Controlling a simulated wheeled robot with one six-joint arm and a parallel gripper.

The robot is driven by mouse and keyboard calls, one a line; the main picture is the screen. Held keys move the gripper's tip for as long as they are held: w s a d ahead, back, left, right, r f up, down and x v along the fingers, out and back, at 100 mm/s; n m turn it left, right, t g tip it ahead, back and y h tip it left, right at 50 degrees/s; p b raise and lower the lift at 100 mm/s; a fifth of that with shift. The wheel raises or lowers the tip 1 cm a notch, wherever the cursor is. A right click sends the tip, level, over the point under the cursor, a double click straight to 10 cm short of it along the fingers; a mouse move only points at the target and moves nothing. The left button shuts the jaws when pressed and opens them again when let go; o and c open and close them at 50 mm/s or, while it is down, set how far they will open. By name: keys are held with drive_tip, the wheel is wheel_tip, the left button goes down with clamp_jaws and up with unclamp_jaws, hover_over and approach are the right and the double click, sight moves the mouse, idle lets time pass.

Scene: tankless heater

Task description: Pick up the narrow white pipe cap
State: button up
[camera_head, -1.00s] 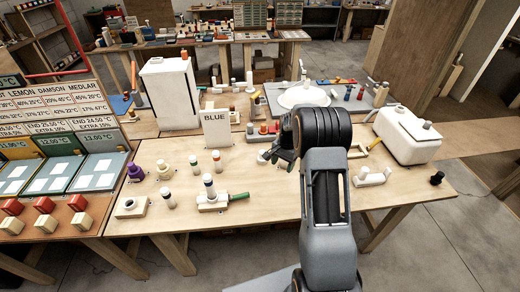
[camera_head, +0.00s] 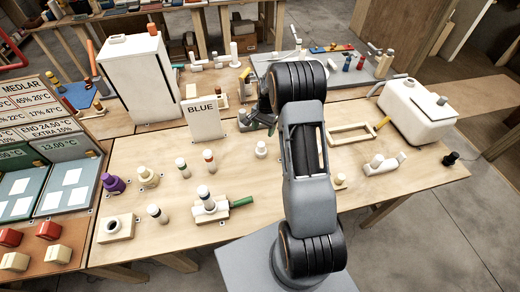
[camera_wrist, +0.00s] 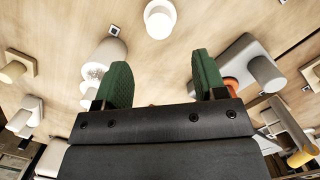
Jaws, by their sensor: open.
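A small white cap (camera_head: 261,150) stands upright on the wooden table, just in front of my gripper (camera_head: 258,118) in the head view. I take it as the narrow white pipe cap, though the pictures give no sure scale. What looks like the same white cap (camera_wrist: 160,20) shows at the top of the wrist view, beyond and between the fingertips, touching neither. My gripper also shows in the wrist view (camera_wrist: 162,72), with two green finger pads spread wide and nothing between them. My arm hides part of the table behind it.
Several banded white pegs (camera_head: 205,197) stand to the left on the table. A BLUE sign (camera_head: 203,118) stands behind the cap. A white tank (camera_head: 417,112) and a wooden frame (camera_head: 352,134) are at right. Bare tabletop lies in front of the cap.

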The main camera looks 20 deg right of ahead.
sight(261, 144)
drive_tip(key=f+b, duration=0.1)
drive_tip(key=f, duration=0.2)
drive_tip(key=a+f+b, duration=0.1)
drive_tip(key=f+b, duration=0.1)
drive_tip(key=f, duration=0.2)
drive_tip(key=s+f+b, duration=0.1)
drive_tip(key=f+b, duration=0.1)
drive_tip(key=f, duration=0.1)
drive_tip(key=shift+a+f, duration=0.25)
drive_tip(key=shift+f, duration=0.15)
drive_tip(key=shift+r, duration=0.1)
drive_tip(key=c, duration=1.2)
